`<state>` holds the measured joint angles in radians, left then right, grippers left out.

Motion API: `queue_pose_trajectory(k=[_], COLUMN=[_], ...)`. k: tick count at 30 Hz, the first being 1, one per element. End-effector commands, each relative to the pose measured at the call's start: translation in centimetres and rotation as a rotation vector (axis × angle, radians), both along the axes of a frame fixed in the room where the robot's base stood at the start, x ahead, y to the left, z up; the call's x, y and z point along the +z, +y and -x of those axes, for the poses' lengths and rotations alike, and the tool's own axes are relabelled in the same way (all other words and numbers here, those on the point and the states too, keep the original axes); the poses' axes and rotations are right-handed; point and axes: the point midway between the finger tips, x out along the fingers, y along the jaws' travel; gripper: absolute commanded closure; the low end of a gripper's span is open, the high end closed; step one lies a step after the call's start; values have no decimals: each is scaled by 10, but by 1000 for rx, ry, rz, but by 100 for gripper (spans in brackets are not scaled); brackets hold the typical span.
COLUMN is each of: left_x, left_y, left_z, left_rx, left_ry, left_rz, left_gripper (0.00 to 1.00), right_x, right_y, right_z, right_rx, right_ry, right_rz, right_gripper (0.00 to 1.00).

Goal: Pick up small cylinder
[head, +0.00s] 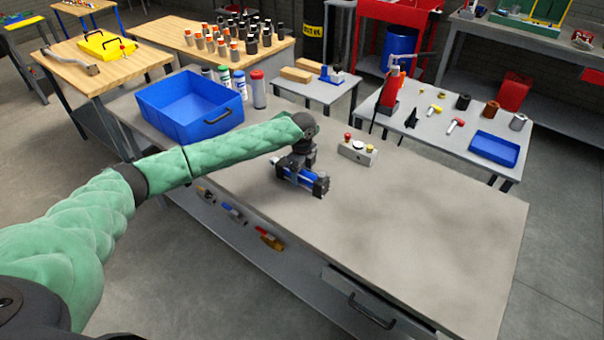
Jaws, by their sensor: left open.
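The small cylinder (311,184) has a blue body with black ends and lies on its side on the grey workbench (420,225), near the bench's middle. My left arm, in a green sleeve, reaches in from the left over the bench. My left gripper (297,163) points down directly over the cylinder, at its far-left part. It is open. The dark fingers overlap the dark parts of the cylinder, so I cannot tell whether they touch it. My right gripper is not in view.
A control box (357,151) with buttons stands just right of the cylinder. A blue bin (190,103) and several spray cans stand at the bench's far left. The bench's right half is clear. A side table (440,140) with tools and a blue tray (495,149) stands behind.

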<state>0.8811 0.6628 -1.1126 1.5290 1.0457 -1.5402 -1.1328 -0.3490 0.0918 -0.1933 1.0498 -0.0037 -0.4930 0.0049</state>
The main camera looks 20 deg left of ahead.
Motion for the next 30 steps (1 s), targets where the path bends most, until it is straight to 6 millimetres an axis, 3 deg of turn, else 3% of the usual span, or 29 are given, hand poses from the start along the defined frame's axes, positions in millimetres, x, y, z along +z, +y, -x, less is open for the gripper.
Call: queue_pose_trajectory(k=[5, 13, 23, 30], left_x=[-11, -13, -13, -10], left_y=[0, 0, 0, 0], left_z=[0, 0, 0, -1], left_rx=[0, 0, 0, 0], left_ry=[1, 0, 0, -4], left_rz=[0, 0, 0, 1], left_gripper=[35, 37, 100, 100], right_x=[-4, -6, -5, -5], right_y=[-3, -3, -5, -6], right_z=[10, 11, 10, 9], right_rx=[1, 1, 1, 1], right_ry=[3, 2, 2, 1], right_rz=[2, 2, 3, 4], right_gripper=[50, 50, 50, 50])
